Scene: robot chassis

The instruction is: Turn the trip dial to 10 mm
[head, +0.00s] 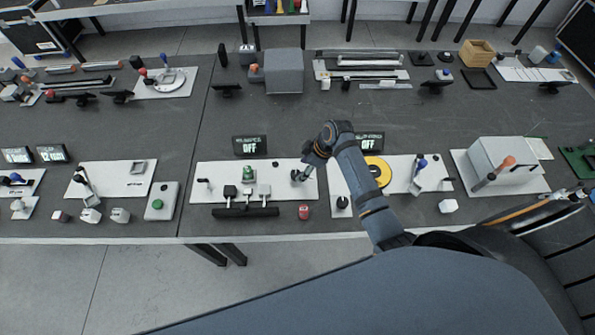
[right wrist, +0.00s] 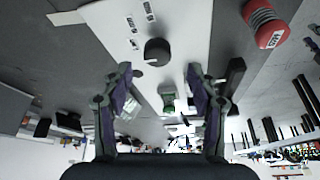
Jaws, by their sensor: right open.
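A dark round dial (right wrist: 157,52) stands on a white panel (right wrist: 110,25) with small printed labels beside it in the right wrist view. I cannot read its setting. My right gripper (right wrist: 158,75) is open, its two fingers apart and empty, with the dial just beyond the fingertips. In the head view, my right gripper (head: 302,172) hangs over the right end of the white panel (head: 215,192) and hides the dial there. A small display (head: 250,145) behind this panel reads OFF. My left gripper is not in view.
A yellow disc (head: 378,170) on another panel is right of my forearm. Bare grey table lies behind the displays.

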